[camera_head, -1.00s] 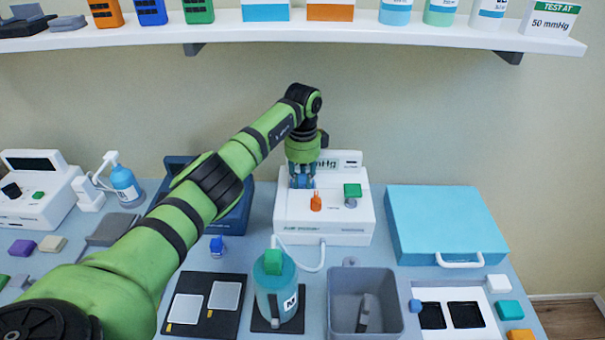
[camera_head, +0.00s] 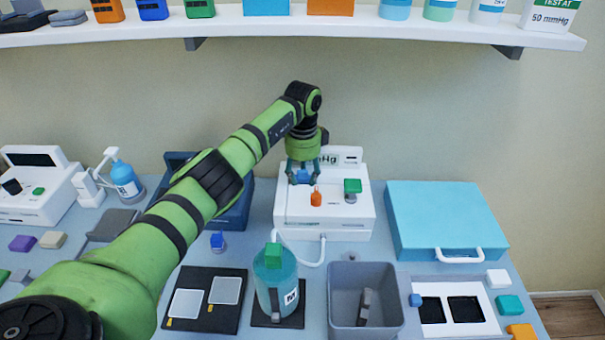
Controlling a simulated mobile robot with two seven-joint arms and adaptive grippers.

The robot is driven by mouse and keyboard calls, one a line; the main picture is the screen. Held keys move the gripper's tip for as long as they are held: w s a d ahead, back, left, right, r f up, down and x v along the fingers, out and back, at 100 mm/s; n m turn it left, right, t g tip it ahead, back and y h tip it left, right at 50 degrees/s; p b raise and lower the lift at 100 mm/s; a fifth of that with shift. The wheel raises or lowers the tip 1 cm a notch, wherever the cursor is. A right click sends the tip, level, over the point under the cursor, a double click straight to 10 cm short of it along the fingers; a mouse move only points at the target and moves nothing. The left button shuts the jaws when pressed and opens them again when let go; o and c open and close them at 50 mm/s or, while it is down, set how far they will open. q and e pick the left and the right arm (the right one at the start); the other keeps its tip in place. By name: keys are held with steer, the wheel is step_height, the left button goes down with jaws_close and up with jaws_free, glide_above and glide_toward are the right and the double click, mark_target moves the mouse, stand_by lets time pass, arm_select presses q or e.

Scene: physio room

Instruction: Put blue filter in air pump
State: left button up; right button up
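The air pump (camera_head: 345,224) is a white box on the table, right of centre, with a green knob and an orange peg on top. My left gripper (camera_head: 303,178) points down over the left part of its top. Its fingers look spread apart. A small blue piece (camera_head: 302,176), which looks like the blue filter, shows between them at the pump's top; its seating is hidden. Another small blue piece (camera_head: 217,241) stands on the table left of the pump. My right gripper is not in view.
A teal bottle (camera_head: 276,280) with a green cap and a grey bin (camera_head: 341,292) stand in front of the pump. A light blue case (camera_head: 445,215) is at the right. A dark blue bin (camera_head: 238,217) is behind my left arm. A shelf (camera_head: 400,28) runs above.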

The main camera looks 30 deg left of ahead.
mark_target(303, 179)
arm_select(q)
steer(key=shift+s+f, duration=0.3)
steer(key=shift+f, duration=0.25)
steer(key=shift+r, duration=0.15)
steer(key=r, duration=0.2)
steer(key=r+b, duration=0.1)
steer(key=r, duration=0.5)
steer(key=shift+w+r+b, duration=0.15)
steer(key=shift+w+b, duration=0.1)
steer(key=shift+b, duration=0.15)
steer(key=shift+r, duration=0.2)
